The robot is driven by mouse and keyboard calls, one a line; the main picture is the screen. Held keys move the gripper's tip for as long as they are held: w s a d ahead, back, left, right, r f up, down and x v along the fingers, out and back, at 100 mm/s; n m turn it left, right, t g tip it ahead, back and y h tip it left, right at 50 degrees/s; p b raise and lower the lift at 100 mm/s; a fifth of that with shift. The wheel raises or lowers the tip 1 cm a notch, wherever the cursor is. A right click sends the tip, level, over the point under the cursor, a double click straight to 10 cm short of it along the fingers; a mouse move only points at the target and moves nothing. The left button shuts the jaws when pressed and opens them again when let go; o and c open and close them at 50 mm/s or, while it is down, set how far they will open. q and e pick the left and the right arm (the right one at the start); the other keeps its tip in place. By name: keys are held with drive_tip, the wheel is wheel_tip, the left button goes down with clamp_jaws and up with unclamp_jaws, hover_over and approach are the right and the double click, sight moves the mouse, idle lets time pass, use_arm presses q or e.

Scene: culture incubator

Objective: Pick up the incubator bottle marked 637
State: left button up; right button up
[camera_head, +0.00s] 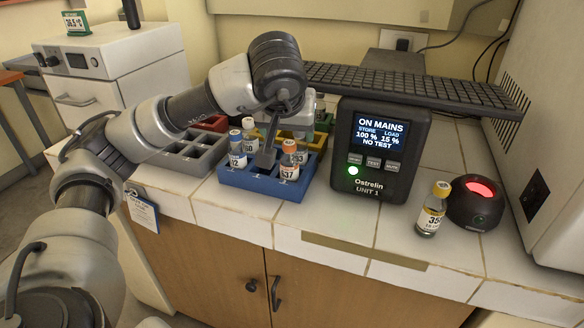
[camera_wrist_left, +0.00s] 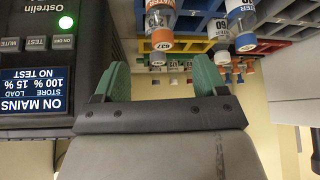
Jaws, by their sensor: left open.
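The bottle marked 637 (camera_head: 288,172) has an orange cap and stands upright at the front right of the blue rack (camera_head: 253,184). In the left wrist view, which is upside down, the 637 bottle (camera_wrist_left: 161,22) shows at the top centre, ahead of the fingers. My right gripper is not seen.
Other bottles, including one with a blue cap (camera_head: 237,160), stand in the blue rack. A grey rack (camera_head: 185,158) is to its left. The Ostrelin unit (camera_head: 376,180) stands close on the right. A separate bottle (camera_head: 431,216) and a dark device with a red light (camera_head: 477,207) are farther right.

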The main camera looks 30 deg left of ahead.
sight(289, 143)
use_arm(q)
drive_tip(key=x, duration=0.8)
drive_tip(key=shift+a+f, duration=0.3)
drive_tip(key=shift+f, duration=0.1)
drive_tip(key=c, duration=1)
drive_tip(key=shift+r, duration=0.15)
drive_tip(key=shift+c, duration=0.2)
